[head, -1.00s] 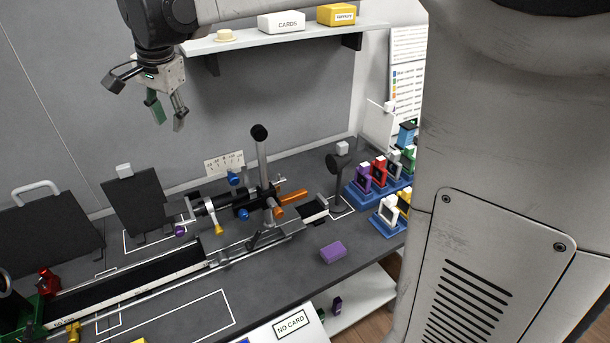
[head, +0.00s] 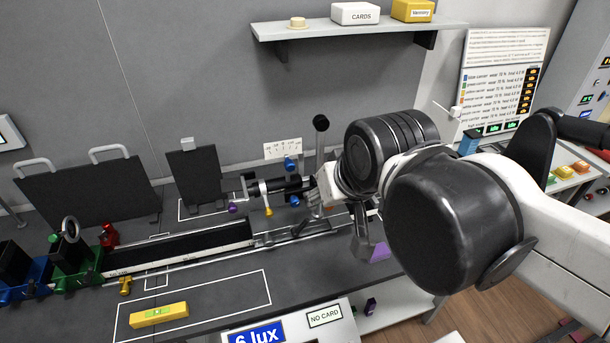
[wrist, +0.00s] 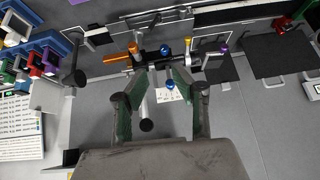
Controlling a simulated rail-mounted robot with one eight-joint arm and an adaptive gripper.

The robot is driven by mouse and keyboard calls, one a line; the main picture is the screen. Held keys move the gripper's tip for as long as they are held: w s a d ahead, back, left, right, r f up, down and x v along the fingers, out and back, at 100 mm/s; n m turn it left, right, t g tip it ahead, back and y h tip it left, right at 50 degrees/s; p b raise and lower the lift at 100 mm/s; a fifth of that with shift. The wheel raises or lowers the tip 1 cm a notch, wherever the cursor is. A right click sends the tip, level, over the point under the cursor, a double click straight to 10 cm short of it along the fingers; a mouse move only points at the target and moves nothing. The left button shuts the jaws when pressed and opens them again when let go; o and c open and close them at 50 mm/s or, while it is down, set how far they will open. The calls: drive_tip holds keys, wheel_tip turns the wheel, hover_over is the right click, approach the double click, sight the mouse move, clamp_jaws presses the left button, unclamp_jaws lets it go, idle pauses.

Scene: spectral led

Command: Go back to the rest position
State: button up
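My gripper (wrist: 161,80) shows in the wrist view with its two green-padded fingers apart and nothing held between them. Beyond the fingers in that view is the bench with its post and black tube assembly. In the head view my arm reaches in from the right across the middle, and my gripper (head: 362,238) is partly hidden by its own wrist.
A yellow block (head: 158,314) lies at the front left. The shelf (head: 360,30) holds boxes. The wrist view shows coloured holders (wrist: 35,60) at left.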

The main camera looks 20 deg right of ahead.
drive_tip(key=shift+s+d+f+n, duration=0.2)
drive_tip(key=shift+s+f+n, duration=0.1)
drive_tip(key=shift+s+f, duration=0.45)
wheel_tip(320, 180, down, 4)
drive_tip(key=b, duration=0.4)
drive_tip(key=shift+f, duration=0.25)
idle(0.6)
